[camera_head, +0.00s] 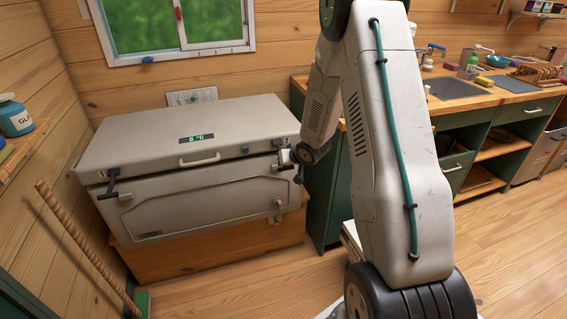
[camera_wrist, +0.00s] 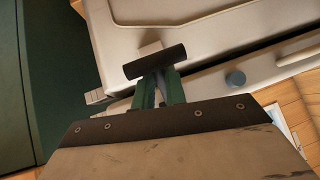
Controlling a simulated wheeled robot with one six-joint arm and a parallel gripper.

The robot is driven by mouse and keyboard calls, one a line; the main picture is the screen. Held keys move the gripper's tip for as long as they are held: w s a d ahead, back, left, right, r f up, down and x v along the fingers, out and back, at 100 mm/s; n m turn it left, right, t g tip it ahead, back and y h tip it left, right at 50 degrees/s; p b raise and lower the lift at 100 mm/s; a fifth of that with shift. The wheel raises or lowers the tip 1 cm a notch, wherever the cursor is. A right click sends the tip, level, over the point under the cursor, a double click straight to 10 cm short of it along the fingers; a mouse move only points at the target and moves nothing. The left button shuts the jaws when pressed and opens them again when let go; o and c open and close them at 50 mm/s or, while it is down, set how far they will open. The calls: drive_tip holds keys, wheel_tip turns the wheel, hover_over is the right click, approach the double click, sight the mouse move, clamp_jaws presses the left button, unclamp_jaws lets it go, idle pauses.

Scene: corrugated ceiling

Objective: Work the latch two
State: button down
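A pale chest (camera_head: 200,205) with a closed-looking lid (camera_head: 160,135) stands against the back wall. It has a dark-handled latch on its left front (camera_head: 110,190) and another at its right front (camera_head: 285,167), partly hidden by my arm. In the wrist view, the latch's dark crossbar (camera_wrist: 155,62) sits on a pale stem. My gripper (camera_wrist: 160,78) is at this right latch, its two green fingers close together with a narrow gap. The bar covers the fingertips, so I cannot tell whether they grip it.
A green cabinet (camera_head: 325,205) stands close on the right. A wooden stick (camera_head: 85,245) leans at the left. The floor (camera_head: 240,285) in front of the chest is clear.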

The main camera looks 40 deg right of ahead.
drive_tip(key=c, duration=1.4)
unclamp_jaws()
drive_tip(key=shift+s+a, duration=0.1)
drive_tip(key=shift+a, duration=0.05)
drive_tip(key=shift+c, duration=0.2)
drive_tip(key=shift+r, duration=0.1)
drive_tip(key=v, duration=0.7)
drive_tip(key=shift+s+r, duration=0.2)
drive_tip(key=shift+s, duration=0.1)
